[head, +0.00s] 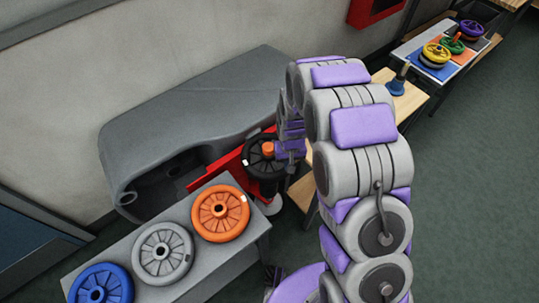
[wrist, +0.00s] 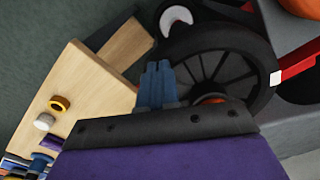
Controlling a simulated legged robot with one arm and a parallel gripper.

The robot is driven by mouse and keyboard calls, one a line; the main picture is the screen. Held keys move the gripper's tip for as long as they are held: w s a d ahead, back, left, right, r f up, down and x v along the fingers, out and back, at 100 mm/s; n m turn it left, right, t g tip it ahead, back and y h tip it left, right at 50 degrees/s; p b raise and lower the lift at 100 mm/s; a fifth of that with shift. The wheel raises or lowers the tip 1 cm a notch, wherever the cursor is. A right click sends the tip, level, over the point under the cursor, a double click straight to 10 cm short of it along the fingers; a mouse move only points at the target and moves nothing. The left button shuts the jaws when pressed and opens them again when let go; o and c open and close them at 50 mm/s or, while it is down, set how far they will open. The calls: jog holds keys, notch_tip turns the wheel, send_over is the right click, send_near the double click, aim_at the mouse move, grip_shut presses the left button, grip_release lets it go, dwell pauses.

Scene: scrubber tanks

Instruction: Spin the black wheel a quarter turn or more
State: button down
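The black wheel (head: 259,168) has spokes, an orange hub and a white mark on its rim. In the head view it is mounted on the red part of the grey machine, and my arm partly covers its right side. In the wrist view the wheel (wrist: 251,48) fills the upper right, its white mark at the right rim. My gripper (wrist: 158,67) shows there as blue fingers close together, seemingly empty, overlapping the wheel's left part. I cannot tell whether they touch it. My gripper base hides the wheel's lower part and most of the hub.
A grey bench (head: 202,258) at the lower left holds an orange wheel (head: 220,214), a grey wheel (head: 162,253) and a blue wheel (head: 101,285). The grey machine (head: 190,105) stands against the wall. A wooden table (head: 407,104) is right of my arm. Open floor lies at right.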

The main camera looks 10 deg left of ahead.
jog(key=shift+r, duration=0.1)
notch_tip(320, 180, up, 7)
jog(key=p, duration=0.2)
jog(key=shift+p, duration=0.3)
dwell(0.8)
jog(key=s+d+r+m, duration=0.1)
jog(key=s+d+r, duration=0.5)
jog(key=r, duration=0.2)
jog(key=s+d+r+m, duration=0.1)
jog(key=s+d+r, duration=0.5)
jog(key=r, duration=0.3)
jog(key=s+d+r+m+g, duration=0.1)
jog(key=s+d+r, duration=0.1)
jog(key=s, duration=0.7)
jog(key=s+d+r+m, duration=0.1)
jog(key=s+d+r, duration=0.2)
jog(key=s, duration=0.7)
jog(key=shift+d+r+g, duration=0.25)
jog(key=shift+r+g, duration=0.15)
jog(key=shift+r, duration=0.2)
